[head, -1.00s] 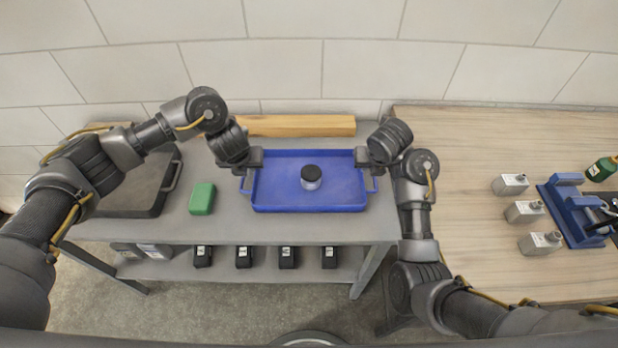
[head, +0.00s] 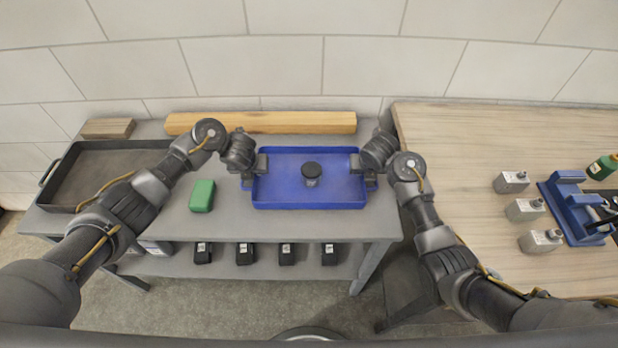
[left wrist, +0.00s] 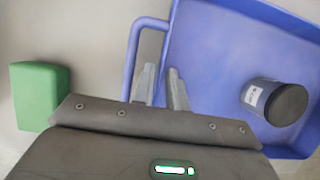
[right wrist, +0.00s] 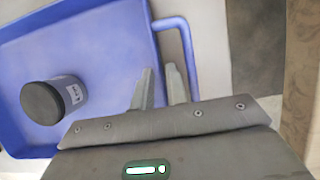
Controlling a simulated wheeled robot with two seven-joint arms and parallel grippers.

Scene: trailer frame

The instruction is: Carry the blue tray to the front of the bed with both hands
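The blue tray (head: 330,196) is at the right half of the grey table, with a dark-lidded container (head: 311,172) upright inside it. My left gripper (head: 255,172) is at the tray's left side; in the left wrist view its fingers (left wrist: 163,85) straddle the side wall beside the loop handle (left wrist: 133,55), close together. My right gripper (head: 362,165) mirrors it at the right side; in the right wrist view its fingers (right wrist: 159,85) straddle that wall next to the other handle (right wrist: 188,55). Whether the tray touches the table is unclear.
A green block (head: 202,195) sits left of the tray. A dark tray (head: 100,150) and wooden beam (head: 270,122) lie farther left and behind. A wooden table (head: 470,180) on the right holds grey blocks and a blue fixture (head: 575,215). Black boxes stand on the lower shelf.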

